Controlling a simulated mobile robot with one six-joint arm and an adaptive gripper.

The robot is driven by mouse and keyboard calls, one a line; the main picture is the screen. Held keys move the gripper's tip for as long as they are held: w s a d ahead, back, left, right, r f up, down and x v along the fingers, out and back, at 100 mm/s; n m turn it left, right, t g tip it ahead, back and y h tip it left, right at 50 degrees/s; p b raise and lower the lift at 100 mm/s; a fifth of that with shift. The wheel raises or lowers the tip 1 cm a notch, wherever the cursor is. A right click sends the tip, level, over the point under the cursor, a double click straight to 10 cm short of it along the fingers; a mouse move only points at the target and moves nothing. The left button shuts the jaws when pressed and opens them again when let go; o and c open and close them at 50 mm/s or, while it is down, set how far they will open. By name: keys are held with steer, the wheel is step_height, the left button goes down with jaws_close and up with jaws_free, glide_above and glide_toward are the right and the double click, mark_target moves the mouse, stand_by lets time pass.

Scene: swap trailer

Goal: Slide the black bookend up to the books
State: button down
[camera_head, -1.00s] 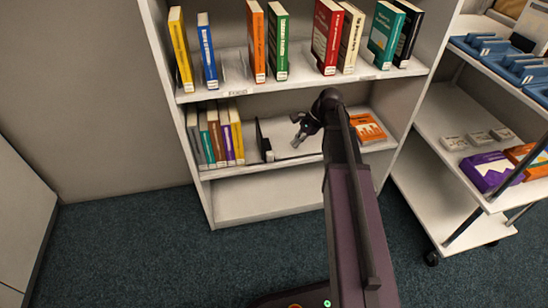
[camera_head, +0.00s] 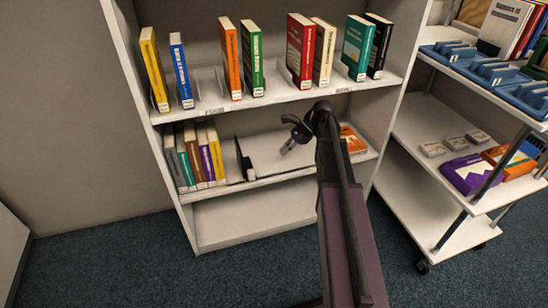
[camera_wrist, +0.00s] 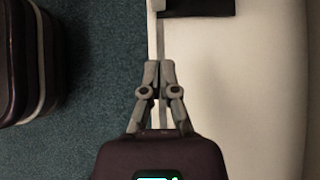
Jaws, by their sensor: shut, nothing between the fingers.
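The black bookend (camera_head: 239,152) stands upright on the lower shelf, with a pale piece (camera_head: 250,174) at its front foot. A row of books (camera_head: 196,156) stands to its left, ending in a yellow one; a narrow gap shows between that book and the bookend. My gripper (camera_head: 284,151) is to the right of the bookend, near the shelf's front edge, apart from it. In the wrist view my gripper (camera_wrist: 159,66) is shut and empty over the shelf edge. The bookend's black part (camera_wrist: 205,7) shows at the top there, ahead of the fingertips.
The lower shelf (camera_wrist: 235,90) is clear between the bookend and an orange book (camera_head: 352,140) lying behind my arm. The upper shelf (camera_head: 210,106) above carries several upright books. A cart (camera_head: 410,185) with blue trays and books stands at the right.

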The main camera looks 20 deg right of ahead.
steer(key=b, duration=0.7)
glide_toward(256, 178)
steer(key=x, duration=0.4)
steer(key=shift+d+f, duration=0.1)
steer(key=shift+f, duration=0.05)
steer(key=a, duration=0.2)
steer(key=shift+a, duration=0.35)
steer(key=shift+w+a, duration=0.1)
steer(key=shift+a, duration=0.75)
